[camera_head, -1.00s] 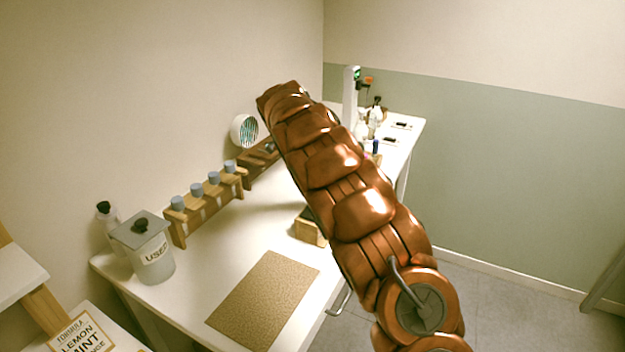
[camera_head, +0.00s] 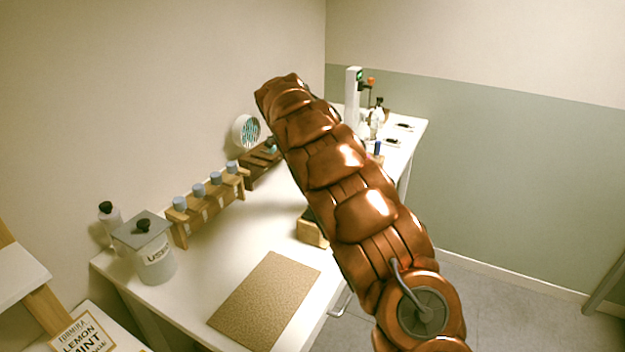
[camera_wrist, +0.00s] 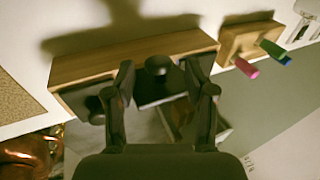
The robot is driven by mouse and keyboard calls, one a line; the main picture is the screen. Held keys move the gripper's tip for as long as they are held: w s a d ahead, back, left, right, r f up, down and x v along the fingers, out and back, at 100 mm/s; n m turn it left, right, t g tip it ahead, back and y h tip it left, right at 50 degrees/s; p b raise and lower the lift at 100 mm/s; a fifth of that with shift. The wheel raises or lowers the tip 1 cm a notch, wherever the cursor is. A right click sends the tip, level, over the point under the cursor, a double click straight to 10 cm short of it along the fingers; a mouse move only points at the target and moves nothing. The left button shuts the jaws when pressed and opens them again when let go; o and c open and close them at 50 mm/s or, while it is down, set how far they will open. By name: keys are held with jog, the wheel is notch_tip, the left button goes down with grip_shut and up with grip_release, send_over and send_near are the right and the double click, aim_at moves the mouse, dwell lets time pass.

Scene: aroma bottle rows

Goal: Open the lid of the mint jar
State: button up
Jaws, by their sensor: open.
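In the wrist view my gripper (camera_wrist: 161,72) is open, with one finger on each side of a dark round knob (camera_wrist: 158,66). The knob sits on a dark, square-looking lid (camera_wrist: 152,90) at a wooden rack (camera_wrist: 135,58). A gap shows between the knob and each finger; I cannot tell their heights. No label shows, so I cannot tell whether this is the mint jar. In the head view my copper arm hides my gripper and most of this rack.
Pink (camera_wrist: 247,68) and green (camera_wrist: 275,52) pens stand in a wooden block beside the rack. In the head view a "USED" jar (camera_head: 155,262), a rack of blue-capped bottles (camera_head: 207,210) and a cork mat (camera_head: 265,302) are on the white table.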

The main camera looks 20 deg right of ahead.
jog(key=v, duration=0.9)
jog(key=shift+a+r, duration=0.2)
jog(key=shift+r, duration=0.1)
jog(key=shift+s, duration=0.1)
jog(key=shift+s, duration=0.1)
